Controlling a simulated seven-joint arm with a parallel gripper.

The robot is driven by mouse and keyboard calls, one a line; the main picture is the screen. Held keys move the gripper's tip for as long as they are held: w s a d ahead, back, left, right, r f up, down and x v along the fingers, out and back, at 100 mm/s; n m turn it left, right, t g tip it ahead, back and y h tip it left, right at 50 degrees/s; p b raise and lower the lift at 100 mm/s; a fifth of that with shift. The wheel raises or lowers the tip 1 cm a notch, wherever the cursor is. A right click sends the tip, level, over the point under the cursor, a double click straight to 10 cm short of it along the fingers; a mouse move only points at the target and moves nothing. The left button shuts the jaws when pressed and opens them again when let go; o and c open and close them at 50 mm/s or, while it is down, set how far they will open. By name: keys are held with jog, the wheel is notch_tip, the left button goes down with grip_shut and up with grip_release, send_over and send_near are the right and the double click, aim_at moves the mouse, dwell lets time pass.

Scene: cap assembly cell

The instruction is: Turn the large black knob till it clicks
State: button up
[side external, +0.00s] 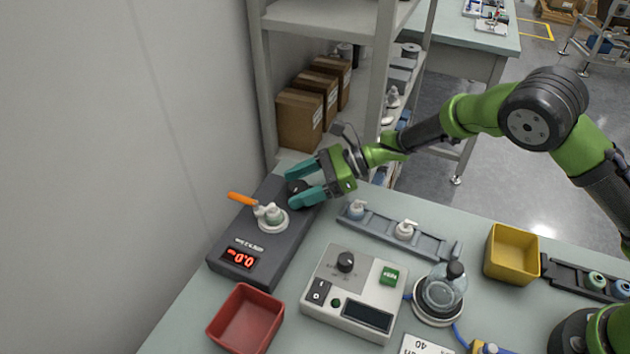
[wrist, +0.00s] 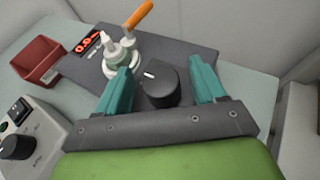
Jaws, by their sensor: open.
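The large black knob (wrist: 160,87) stands on the dark grey device, with a white mark on its top. In the side view the knob (side external: 297,187) shows partly between the fingers. My gripper (side external: 302,184) has green body and teal fingers, and it is open. In the wrist view my gripper (wrist: 162,85) has one finger on each side of the knob, with a visible gap on both sides. The dark grey device (side external: 243,224) also carries a red lit display (side external: 239,258) and a white fitting with an orange-handled lever (side external: 241,199).
A red tray (side external: 246,318) and a white control box (side external: 355,292) with a smaller black knob (side external: 346,262) stand in front. A grey rail (side external: 385,233) with white fittings lies to the right. A yellow bin (side external: 511,254) is farther right. A wall is close on the left.

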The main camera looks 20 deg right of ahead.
jog(key=shift+a+f, duration=0.15)
jog(key=shift+a, duration=0.2)
jog(key=shift+c, duration=0.3)
jog(key=c, duration=0.9)
jog(key=shift+m+t, duration=0.4)
jog(key=shift+t, duration=0.1)
jog(key=m+t+h, duration=0.1)
jog(key=m+t, duration=0.1)
jog(key=shift+m+t+h, duration=0.3)
jog(key=m+t+h, duration=0.2)
jog(key=m+t, duration=0.1)
jog(key=shift+m+t+h, duration=0.3)
jog(key=m+t+h, duration=0.1)
jog(key=m+h, duration=0.1)
jog(key=m+t+h, duration=0.1)
jog(key=m+h, duration=0.1)
jog(key=m, duration=0.1)
jog(key=shift+w+d+t+h, duration=0.1)
jog(key=shift+t+h, duration=0.3)
